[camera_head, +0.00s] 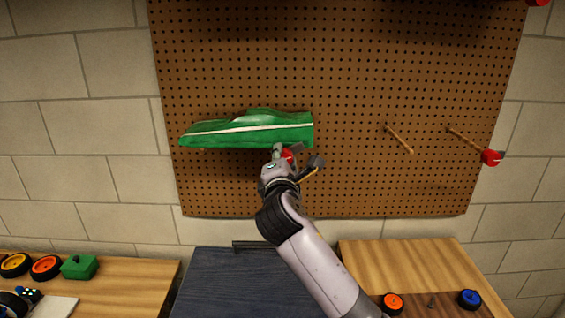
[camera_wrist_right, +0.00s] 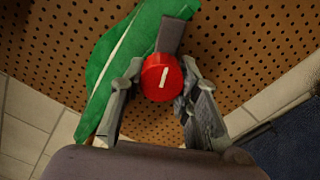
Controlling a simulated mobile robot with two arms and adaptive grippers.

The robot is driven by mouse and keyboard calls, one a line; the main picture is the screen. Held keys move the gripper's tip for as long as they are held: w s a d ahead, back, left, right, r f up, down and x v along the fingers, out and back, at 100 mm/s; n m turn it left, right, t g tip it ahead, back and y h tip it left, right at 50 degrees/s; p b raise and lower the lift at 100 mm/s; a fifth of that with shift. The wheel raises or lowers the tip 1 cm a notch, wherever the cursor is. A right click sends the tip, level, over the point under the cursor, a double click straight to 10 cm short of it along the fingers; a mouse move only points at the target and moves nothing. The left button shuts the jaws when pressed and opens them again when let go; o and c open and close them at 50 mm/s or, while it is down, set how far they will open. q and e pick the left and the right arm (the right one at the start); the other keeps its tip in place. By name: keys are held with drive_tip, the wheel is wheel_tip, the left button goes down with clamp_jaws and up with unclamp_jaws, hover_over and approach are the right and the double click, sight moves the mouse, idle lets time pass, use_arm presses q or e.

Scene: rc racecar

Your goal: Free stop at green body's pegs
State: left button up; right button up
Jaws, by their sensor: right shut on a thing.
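The green car body (camera_head: 250,130), with a white stripe, hangs on the pegboard in the head view. It also shows at the left in the right wrist view (camera_wrist_right: 115,65). A red round stop (camera_wrist_right: 162,77) with a white mark sits between the fingers of my right gripper (camera_wrist_right: 160,85), which is shut on it. In the head view my right gripper (camera_head: 288,158) is at the lower right edge of the green body, and only a bit of the red stop (camera_head: 288,154) shows there. The pegs behind the green body are hidden. My left gripper is not in view.
Below are a dark bench top (camera_head: 215,280) and wooden tops with wheels (camera_head: 46,267) and a green block (camera_head: 79,267).

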drive_tip(key=m+b, duration=0.1)
drive_tip(key=m, duration=0.4)
idle(0.6)
drive_tip(key=o, duration=1.2)
drive_tip(key=shift+c, duration=0.2)
drive_tip(key=shift+s+r, duration=0.1)
drive_tip(key=s, duration=1.2)
